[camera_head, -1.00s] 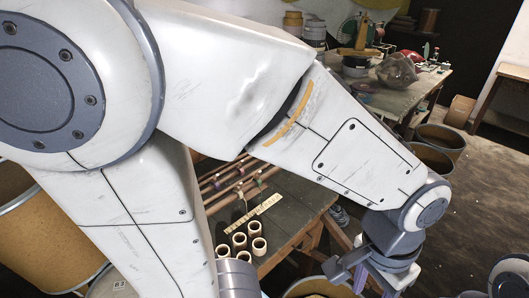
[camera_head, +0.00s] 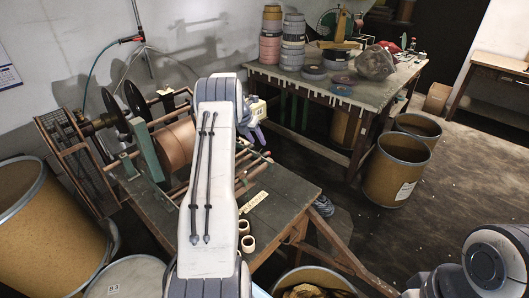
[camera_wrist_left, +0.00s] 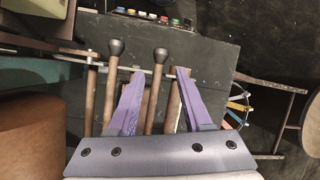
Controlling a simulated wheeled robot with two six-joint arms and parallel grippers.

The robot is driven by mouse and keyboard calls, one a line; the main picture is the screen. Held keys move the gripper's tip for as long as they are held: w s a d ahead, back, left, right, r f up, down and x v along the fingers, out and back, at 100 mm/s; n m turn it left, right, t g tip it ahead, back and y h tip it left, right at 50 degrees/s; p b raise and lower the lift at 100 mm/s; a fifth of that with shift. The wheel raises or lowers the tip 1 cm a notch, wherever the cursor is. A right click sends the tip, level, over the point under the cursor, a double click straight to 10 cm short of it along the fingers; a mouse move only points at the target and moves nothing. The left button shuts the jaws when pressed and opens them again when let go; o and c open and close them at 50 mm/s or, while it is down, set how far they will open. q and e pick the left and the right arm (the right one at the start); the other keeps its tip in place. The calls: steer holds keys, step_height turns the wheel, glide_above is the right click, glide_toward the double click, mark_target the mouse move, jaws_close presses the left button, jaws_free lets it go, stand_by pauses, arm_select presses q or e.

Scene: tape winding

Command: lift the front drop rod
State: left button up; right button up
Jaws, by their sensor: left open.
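My left gripper (camera_head: 254,126) reaches across the winding bench beside the brown roll (camera_head: 176,146). In the left wrist view, its purple fingers (camera_wrist_left: 156,78) stand apart over several slim wooden rods (camera_wrist_left: 110,85). Two rods have dark round knobs, one left of the fingers (camera_wrist_left: 115,48) and one between them (camera_wrist_left: 160,56). I cannot tell which is the front drop rod. Nothing is visibly gripped. In the head view, rod ends (camera_head: 256,168) show right of my arm, which hides much of the rods. My right gripper is out of view.
Cardboard rings (camera_head: 248,243) and a yellow strip (camera_head: 254,201) lie on the bench (camera_head: 285,193). Spoked wheels and a frame (camera_head: 65,140) stand left. Drums (camera_head: 396,172) stand right; a back table (camera_head: 352,92) carries tape stacks.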

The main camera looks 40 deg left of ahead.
mark_target(265, 153)
arm_select(q)
steer(key=p+x, duration=0.2)
steer(key=x, duration=0.6)
steer(key=shift+d+f, duration=0.1)
steer(key=shift+x, duration=0.85)
jaws_close()
steer(key=shift+w, duration=0.1)
stand_by(0.4)
